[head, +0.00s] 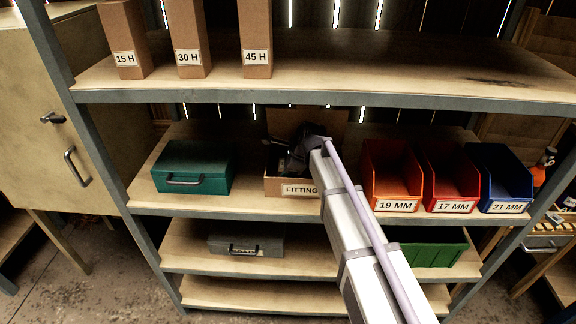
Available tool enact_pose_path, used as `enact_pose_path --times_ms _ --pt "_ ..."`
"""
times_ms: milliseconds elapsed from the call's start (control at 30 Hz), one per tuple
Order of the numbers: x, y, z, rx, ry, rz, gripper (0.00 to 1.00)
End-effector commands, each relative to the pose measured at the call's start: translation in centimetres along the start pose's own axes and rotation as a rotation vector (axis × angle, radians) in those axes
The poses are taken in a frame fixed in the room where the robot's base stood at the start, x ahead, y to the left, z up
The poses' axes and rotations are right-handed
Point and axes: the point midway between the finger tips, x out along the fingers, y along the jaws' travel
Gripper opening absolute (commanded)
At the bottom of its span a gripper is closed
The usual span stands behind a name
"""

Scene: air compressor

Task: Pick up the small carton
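An open brown cardboard box labelled "FITTING…" (283,187) stands on the middle shelf, its raised back flap showing behind my arm. My dark gripper (291,160) is over or inside this box, at the end of my light-coloured arm. The fingers are small and dark against the box, so I cannot tell whether they are open or hold anything. My arm covers the box's right part and the end of its label. Tall cartons "15 H" (124,40), "30 H" (190,38) and "45 H" (256,38) stand on the upper shelf. I cannot tell which is the small carton.
A green metal case (193,167) is left of the box. Orange (392,175), red (451,175) and blue (500,178) bins stand to its right. A grey case (246,241) and green bin (440,253) are on the shelf below. The upper shelf's right side is mostly clear.

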Motion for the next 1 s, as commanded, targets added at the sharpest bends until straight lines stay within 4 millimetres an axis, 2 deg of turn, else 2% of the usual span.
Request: enact_pose_path --times_ms 33,367,467,667,833,900,1000 --pt "-3.0 -0.7 1.3 0.001 0.0 0.001 0.34" --pt "-10.0 -0.7 4.1 0.002 0.0 0.003 0.35" --pt "-9.8 2.2 4.0 0.001 -0.001 0.004 0.35" --pt "-11.5 8.1 4.6 0.001 -0.001 0.005 0.35" --pt "-13.3 14.1 5.3 0.0 0.0 0.004 0.35" --pt "-14.2 15.8 5.8 0.007 -0.001 0.019 0.35" --pt "-15.8 17.0 6.6 0.065 0.0 0.158 0.34"
